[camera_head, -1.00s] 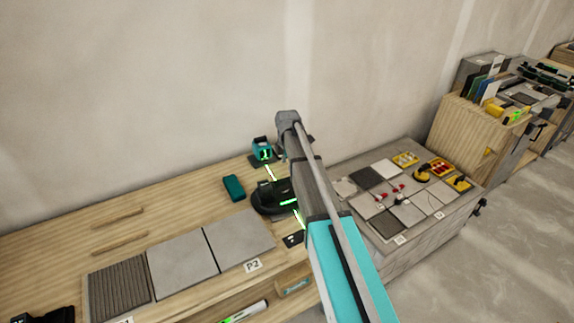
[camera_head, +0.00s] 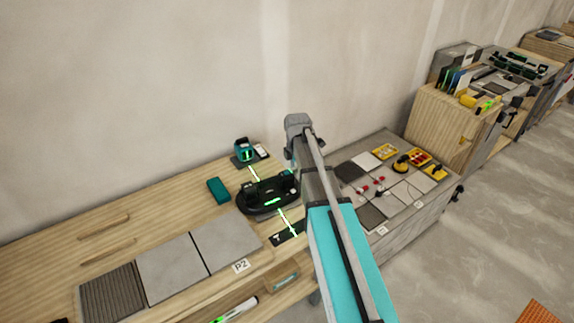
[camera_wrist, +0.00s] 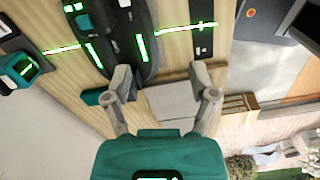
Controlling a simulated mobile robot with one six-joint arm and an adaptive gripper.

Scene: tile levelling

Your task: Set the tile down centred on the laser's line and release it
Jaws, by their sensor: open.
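A teal laser unit (camera_head: 244,150) stands on a dark plate at the back of the wooden bench and shows at the left of the wrist view (camera_wrist: 22,70). Its green line (camera_head: 254,174) runs to a black rounded device (camera_head: 262,207) and onto a black plate (camera_head: 279,239). Two plain grey tiles (camera_head: 170,268) (camera_head: 226,243) lie side by side near label P2, with a ribbed dark tile (camera_head: 112,293) left of them. My gripper (camera_wrist: 163,82) is open and empty in the wrist view, its fingers apart. The head view does not clearly show the fingertips.
A teal block (camera_head: 218,190) lies left of the black device. A second bench (camera_head: 405,235) at right holds several small tiles and yellow trays. A wooden cabinet (camera_head: 430,125) stands beyond it. The wooden bench has bare top at left.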

